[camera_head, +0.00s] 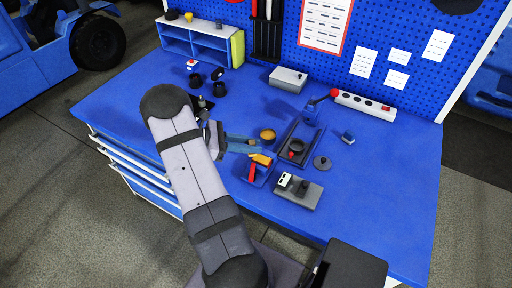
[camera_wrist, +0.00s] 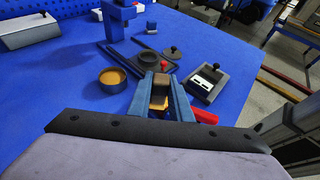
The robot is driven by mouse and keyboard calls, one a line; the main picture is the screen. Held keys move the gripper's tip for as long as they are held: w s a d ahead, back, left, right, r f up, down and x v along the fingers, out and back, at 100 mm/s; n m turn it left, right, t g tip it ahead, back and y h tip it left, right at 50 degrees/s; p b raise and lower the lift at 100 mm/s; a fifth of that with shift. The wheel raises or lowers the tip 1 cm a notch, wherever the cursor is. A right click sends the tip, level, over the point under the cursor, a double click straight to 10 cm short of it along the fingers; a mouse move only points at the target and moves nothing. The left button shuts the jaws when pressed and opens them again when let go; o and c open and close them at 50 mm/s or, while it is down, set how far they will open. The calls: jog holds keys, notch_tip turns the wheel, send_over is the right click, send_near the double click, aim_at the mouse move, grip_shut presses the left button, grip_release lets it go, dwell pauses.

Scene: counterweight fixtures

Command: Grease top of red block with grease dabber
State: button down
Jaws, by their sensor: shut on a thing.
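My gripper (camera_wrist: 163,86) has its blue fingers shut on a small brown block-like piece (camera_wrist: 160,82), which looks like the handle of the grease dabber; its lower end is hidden. In the head view the gripper (camera_head: 258,145) points right, low over the bench. A round tin of amber grease (camera_wrist: 111,79) stands left of the fingers in the wrist view and just beyond them in the head view (camera_head: 268,135). The red piece shows right of the fingers (camera_wrist: 204,117).
A dark fixture with a ring (camera_head: 297,145) and a blue post is beyond the tin. A grey plate with a white block (camera_head: 307,193) is to the right. The bench's right side is clear.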

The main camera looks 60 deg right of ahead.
notch_tip(320, 180, up, 3)
jog(key=shift+s+f+p, duration=0.1)
jog(key=shift+p, duration=0.5)
jog(key=shift+r+p, duration=1.8)
jog(key=shift+r, duration=0.5)
